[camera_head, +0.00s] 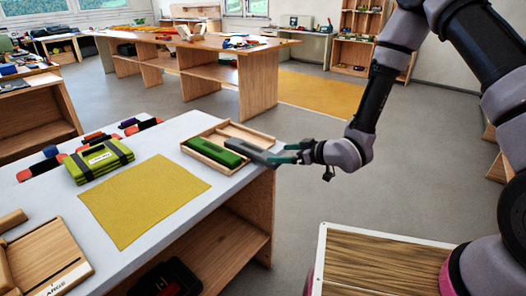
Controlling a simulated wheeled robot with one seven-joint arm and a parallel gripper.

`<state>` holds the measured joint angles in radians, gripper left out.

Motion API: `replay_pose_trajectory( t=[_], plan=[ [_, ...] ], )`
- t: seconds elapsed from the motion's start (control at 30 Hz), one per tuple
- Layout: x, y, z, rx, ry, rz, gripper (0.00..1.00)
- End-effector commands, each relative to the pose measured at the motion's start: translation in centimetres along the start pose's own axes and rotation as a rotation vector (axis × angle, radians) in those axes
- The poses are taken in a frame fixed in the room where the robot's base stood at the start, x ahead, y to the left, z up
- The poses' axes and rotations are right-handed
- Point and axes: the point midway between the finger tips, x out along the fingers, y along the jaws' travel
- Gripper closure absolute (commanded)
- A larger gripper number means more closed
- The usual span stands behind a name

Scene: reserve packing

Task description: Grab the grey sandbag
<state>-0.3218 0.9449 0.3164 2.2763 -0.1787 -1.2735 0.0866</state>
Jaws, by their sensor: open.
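A shallow wooden tray (263,137) lies near the right end of the white-topped table. A long green bag (212,153) lies in it along the near side. The grey sandbag (246,149) is beside the green one, over the tray's right part, with its right end pointing at my gripper. My gripper (283,156), with teal fingers, is open at that right end, by the table's edge. The fingers look to be on either side of the sandbag's end. I cannot tell whether they touch it, or whether the sandbag rests fully in the tray.
A yellow mat (145,199) lies on the white tabletop (205,124). Another wooden table (216,45) stands farther back.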

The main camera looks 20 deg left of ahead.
Motion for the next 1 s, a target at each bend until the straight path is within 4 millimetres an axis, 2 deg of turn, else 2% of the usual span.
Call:
replay_pose_trajectory(
  t=[0.1,0.37,0.7,0.97,1.0],
  plan=[
    [2.1,-0.1,0.0,-0.001,0.001,-0.001,0.00],
    [4.3,0.0,0.1,-0.001,0.000,0.000,0.00],
    [8.7,-0.2,0.6,-0.001,0.000,0.001,0.00],
    [9.0,-0.1,0.6,0.001,-0.001,0.002,0.00],
    [9.0,-0.1,0.6,0.001,-0.001,0.001,0.08]
  ],
)
